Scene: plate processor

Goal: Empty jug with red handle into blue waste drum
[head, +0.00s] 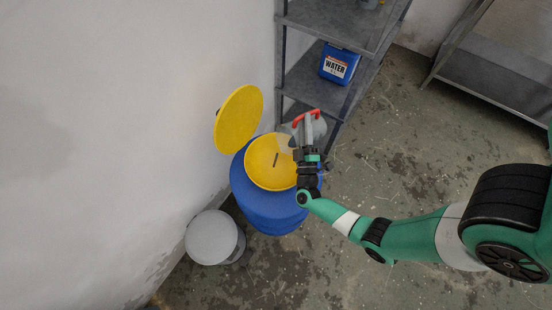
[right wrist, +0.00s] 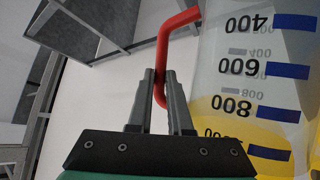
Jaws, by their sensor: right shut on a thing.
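The blue waste drum (head: 270,212) stands against the wall in the head view. My right gripper (head: 307,122) is shut on the red handle (head: 305,116) of the jug, at the far right side of the funnel. In the right wrist view the clear jug (right wrist: 225,75) shows large upside-down volume marks beside the fingers (right wrist: 160,80). Yellow shows in or through its lower part; I cannot tell whether it is liquid. My left gripper is out of view.
A grey metal shelf (head: 305,78) stands just behind the drum, with a blue water canister (head: 338,64) on it. A grey round bin (head: 211,237) stands left of the drum. A metal table (head: 500,50) is at the upper right. The floor between is clear.

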